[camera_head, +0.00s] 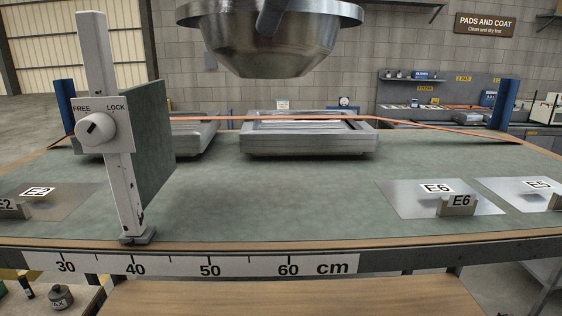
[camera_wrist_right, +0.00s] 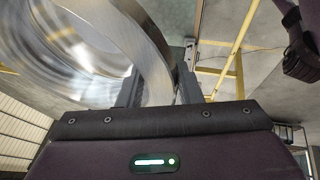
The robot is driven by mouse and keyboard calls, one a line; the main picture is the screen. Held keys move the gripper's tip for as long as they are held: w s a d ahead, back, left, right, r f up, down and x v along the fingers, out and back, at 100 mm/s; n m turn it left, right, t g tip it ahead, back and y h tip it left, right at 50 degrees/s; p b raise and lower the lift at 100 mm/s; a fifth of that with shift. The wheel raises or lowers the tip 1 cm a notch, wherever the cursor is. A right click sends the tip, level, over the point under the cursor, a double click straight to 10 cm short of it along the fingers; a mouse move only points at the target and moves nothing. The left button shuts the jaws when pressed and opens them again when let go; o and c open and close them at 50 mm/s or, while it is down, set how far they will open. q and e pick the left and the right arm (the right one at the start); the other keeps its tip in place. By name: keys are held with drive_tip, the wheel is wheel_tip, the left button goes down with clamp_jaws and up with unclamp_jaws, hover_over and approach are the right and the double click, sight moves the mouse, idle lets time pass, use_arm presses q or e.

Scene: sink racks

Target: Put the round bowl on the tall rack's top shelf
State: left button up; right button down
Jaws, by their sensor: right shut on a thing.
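The round bowl (camera_head: 265,40) is shiny metal with a wide rim. It hangs in the air at the top of the head view, above the far part of the bench, base down and with its top edge cut off. My left gripper is not identifiable.
A green-topped bench (camera_head: 290,195) lies below, mostly clear in the middle. A white post (camera_head: 118,190) with a FREE/LOCK knob and green plate stands left. An orange cord (camera_head: 420,122) crosses above the metal trays (camera_head: 310,150). Metal plates (camera_head: 410,205) lie at right.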

drive_tip(key=f, duration=1.2)
drive_tip(key=s+f, duration=0.1)
drive_tip(key=f, duration=0.5)
drive_tip(key=shift+f, duration=0.1)
use_arm(q)
drive_tip(key=shift+s+d, duration=0.1)
drive_tip(key=shift+s, duration=0.4)
use_arm(e)
drive_tip(key=shift+f, duration=0.55)
drive_tip(key=c, duration=1)
unclamp_jaws()
drive_tip(key=shift+r, duration=0.1)
